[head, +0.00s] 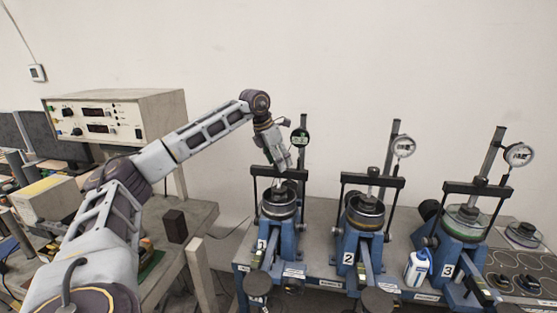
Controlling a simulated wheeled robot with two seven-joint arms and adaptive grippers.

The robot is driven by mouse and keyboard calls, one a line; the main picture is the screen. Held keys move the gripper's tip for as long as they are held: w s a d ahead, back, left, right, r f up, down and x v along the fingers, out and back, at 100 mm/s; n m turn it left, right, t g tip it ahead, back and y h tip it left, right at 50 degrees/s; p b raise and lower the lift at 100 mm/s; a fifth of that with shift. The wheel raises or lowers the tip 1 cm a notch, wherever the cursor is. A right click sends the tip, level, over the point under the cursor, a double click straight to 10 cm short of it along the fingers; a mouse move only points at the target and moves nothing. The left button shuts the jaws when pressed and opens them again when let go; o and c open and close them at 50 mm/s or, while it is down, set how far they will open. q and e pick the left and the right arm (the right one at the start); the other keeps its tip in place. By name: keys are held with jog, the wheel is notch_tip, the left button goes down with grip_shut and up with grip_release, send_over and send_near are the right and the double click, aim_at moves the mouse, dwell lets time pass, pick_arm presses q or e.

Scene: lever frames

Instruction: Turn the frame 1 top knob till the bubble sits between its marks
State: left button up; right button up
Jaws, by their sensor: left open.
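Frame 1 (270,248) is a blue lever frame with a black crossbar, a round dark cell and a green-rimmed dial gauge (300,138). It stands at the left end of the row on the bench. My left gripper (284,167) reaches in from the left and points down over the crossbar of frame 1. It is open. The gripper covers the place at the top of frame 1, so I cannot make out the top knob, nor whether the fingers touch it. The bubble and its marks are too small to see. My right gripper is not in view.
Frame 2 (355,245) and frame 3 (460,250) stand to the right, each with a dial gauge. A white and blue bottle (417,268) stands between them. A control box (120,115) is at the left. The wall above the frames is clear.

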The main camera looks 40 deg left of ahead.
pick_arm(q)
jog(key=c, duration=1)
jog(key=shift+c, duration=0.2)
